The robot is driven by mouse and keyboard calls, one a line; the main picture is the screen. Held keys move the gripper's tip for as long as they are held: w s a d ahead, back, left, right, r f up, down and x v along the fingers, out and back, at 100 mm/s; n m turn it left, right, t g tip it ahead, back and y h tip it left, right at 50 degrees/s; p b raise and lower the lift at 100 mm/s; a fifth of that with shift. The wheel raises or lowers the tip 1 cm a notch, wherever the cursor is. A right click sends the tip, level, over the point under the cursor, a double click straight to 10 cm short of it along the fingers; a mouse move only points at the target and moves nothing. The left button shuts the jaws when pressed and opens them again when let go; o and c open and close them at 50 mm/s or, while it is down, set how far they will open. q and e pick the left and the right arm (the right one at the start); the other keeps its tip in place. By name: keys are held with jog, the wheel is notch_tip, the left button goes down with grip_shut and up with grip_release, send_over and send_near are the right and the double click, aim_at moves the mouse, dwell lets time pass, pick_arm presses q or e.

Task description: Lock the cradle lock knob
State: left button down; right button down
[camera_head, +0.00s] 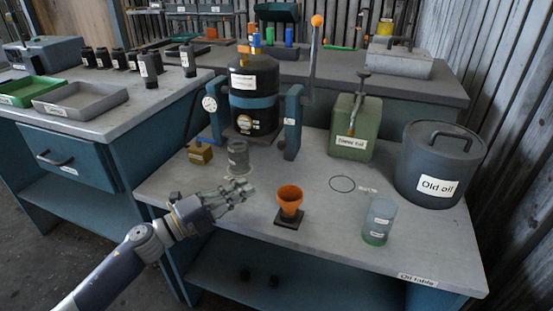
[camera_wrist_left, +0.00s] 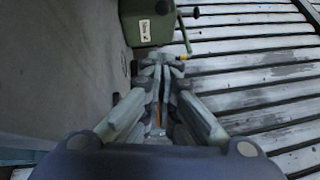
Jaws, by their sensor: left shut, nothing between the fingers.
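The cradle has two blue posts (camera_head: 292,122) on the table. A black labelled vessel (camera_head: 254,92) with a blue band hangs upright between them. A tall lever with an orange ball (camera_head: 317,20) rises at its right side. I cannot clearly tell which part is the lock knob; a small blue piece shows beside the right post (camera_head: 281,144). My left gripper (camera_head: 246,188) is shut and empty, in front of the cradle and above the table's front part. Its closed fingers also show in the left wrist view (camera_wrist_left: 158,72). My right gripper is not in view.
An orange funnel (camera_head: 289,200) on a dark base stands right of my left gripper. A grey cylinder (camera_head: 238,158) and a brass block (camera_head: 200,153) stand behind it. A green oil can (camera_head: 352,128), a clear beaker (camera_head: 379,222) and an old-oil drum (camera_head: 440,160) stand to the right.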

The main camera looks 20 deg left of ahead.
aim_at(283, 142)
pick_arm(q)
jog(key=x, duration=1)
jog(key=shift+r, duration=0.1)
jog(key=shift+w+a+r, duration=0.1)
jog(key=shift+w+a, duration=0.05)
jog(key=shift+w, duration=0.4)
jog(key=shift+w+a, duration=0.15)
jog(key=shift+w, duration=0.4)
jog(key=shift+w+a+r, duration=0.1)
jog(key=shift+w, duration=0.55)
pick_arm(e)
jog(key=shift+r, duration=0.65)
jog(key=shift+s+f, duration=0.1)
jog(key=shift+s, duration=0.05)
pick_arm(q)
jog(key=shift+w+r, duration=0.1)
jog(key=shift+w, duration=0.05)
